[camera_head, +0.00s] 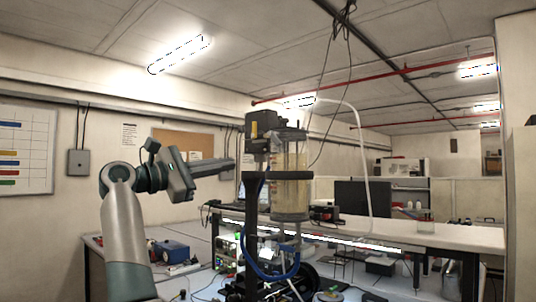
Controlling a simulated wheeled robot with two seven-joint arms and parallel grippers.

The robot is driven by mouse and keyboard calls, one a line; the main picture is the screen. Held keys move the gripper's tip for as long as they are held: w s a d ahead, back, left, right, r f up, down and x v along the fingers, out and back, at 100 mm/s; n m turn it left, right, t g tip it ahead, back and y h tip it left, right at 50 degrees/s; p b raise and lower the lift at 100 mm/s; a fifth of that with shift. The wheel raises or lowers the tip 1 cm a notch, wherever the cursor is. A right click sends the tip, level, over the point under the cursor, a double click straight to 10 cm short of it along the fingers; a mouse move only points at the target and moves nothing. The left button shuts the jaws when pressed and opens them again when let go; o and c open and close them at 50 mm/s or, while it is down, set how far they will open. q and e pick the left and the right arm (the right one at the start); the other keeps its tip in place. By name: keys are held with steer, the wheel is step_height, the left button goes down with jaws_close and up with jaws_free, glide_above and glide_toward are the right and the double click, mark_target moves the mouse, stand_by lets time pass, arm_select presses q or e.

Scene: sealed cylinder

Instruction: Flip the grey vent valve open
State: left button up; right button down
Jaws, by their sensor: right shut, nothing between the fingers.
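A clear sealed cylinder (290,195) with a yellowish inside stands upright on a stand in the middle of the head view. A black band (292,175) runs around it. A black box-like unit (263,125) sits at its upper left. I cannot pick out the grey vent valve for certain; the fittings at the cylinder's top and bottom are too small and dark.
A blue hose (262,270) loops below the cylinder, and a white pipe (362,150) arches to its right. A workbench (450,236) runs behind. A blue device (170,250) sits on the lower left bench. Cables hang from the ceiling above the cylinder.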

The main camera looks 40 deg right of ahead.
mark_target(275, 138)
steer(key=shift+d, duration=0.2)
